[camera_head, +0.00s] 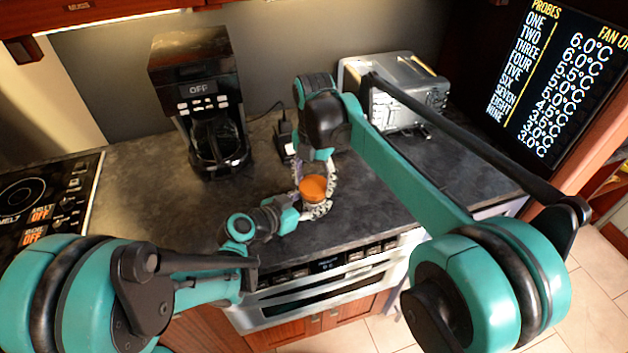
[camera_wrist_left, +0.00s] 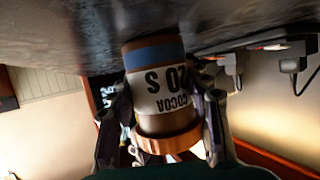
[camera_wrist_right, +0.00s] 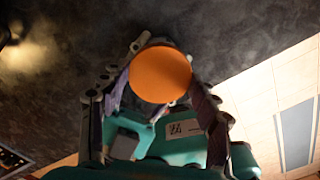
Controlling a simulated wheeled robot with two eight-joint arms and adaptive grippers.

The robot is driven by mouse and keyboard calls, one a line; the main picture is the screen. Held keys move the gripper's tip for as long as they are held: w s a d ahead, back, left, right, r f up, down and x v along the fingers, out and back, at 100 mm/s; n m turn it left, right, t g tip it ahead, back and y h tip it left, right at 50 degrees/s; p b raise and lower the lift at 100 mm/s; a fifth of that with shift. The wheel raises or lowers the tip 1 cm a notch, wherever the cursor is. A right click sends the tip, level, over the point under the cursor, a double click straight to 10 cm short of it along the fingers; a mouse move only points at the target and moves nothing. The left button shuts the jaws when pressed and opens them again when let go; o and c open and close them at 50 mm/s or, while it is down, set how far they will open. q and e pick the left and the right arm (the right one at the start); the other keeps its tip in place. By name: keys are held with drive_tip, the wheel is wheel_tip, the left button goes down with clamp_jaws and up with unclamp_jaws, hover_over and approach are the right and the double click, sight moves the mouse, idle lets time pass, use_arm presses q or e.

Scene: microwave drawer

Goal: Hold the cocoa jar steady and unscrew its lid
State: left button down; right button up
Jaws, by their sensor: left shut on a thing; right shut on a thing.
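The cocoa jar (camera_wrist_left: 160,95) stands on the dark counter and shows upside down in the left wrist view, with a white label and a blue band. Its round orange lid (camera_head: 313,187) is on top and faces up in the right wrist view (camera_wrist_right: 160,74). My left gripper (camera_head: 313,209) reaches in from the left, low down, shut on the jar's body with a finger on each side. My right gripper (camera_head: 316,180) comes from above and behind, shut on the lid with its fingers at the lid's sides. Most of the jar's body is hidden in the head view.
A black coffee maker (camera_head: 200,100) stands at the back left and a silver toaster (camera_head: 400,95) at the back right. A small black device (camera_head: 285,140) with a cord is behind the jar. A cooktop (camera_head: 45,195) is at the left. The counter between is clear.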

sight(314, 185)
drive_tip(key=shift+r, duration=0.15)
drive_tip(key=shift+r, duration=0.95)
drive_tip(key=shift+r, duration=0.1)
drive_tip(key=shift+r, duration=1.9)
use_arm(q)
drive_tip(key=c, duration=0.6)
unclamp_jaws()
drive_tip(key=shift+c, duration=0.2)
